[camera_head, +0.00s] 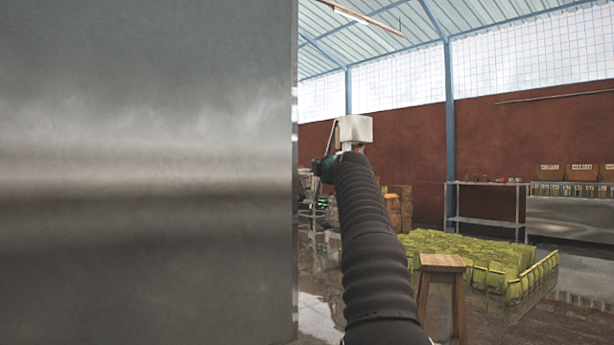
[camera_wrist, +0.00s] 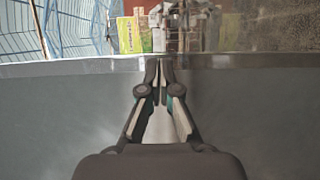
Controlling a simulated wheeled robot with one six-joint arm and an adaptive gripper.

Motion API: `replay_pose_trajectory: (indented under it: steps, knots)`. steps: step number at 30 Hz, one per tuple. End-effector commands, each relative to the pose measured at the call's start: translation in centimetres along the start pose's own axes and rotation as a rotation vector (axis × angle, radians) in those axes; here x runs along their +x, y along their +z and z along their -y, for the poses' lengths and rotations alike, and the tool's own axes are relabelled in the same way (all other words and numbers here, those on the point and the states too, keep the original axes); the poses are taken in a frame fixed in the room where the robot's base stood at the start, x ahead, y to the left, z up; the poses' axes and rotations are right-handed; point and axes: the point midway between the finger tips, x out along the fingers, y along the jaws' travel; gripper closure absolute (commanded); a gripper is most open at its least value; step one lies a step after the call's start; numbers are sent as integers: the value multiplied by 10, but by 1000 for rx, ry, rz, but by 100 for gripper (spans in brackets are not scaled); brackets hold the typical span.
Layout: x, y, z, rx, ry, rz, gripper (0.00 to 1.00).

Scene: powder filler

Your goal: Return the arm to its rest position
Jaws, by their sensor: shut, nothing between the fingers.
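My gripper (camera_wrist: 161,78) shows in the wrist view with its two fingers together at the tips and nothing between them. Its fingertips lie in front of a grey metal surface, near that surface's edge; I cannot tell whether they touch it. In the head view my dark, ribbed arm (camera_head: 372,240) reaches forward and up, just right of a large metal panel. The gripper's fingers cannot be made out in the head view.
The large metal panel (camera_head: 145,180) fills the left half of the head view, close beside my arm. To the right stand a wooden stool (camera_head: 442,264), rows of yellow-green items (camera_head: 470,255) and a metal table (camera_head: 487,185). Wet-looking floor lies between them.

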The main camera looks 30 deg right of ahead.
Motion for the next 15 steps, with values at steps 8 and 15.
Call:
replay_pose_trajectory:
  steps: [8,15]
  knots:
    - [-5,15,-1,-1,1,3,100]
    - [-5,14,0,93,-2,1,100]
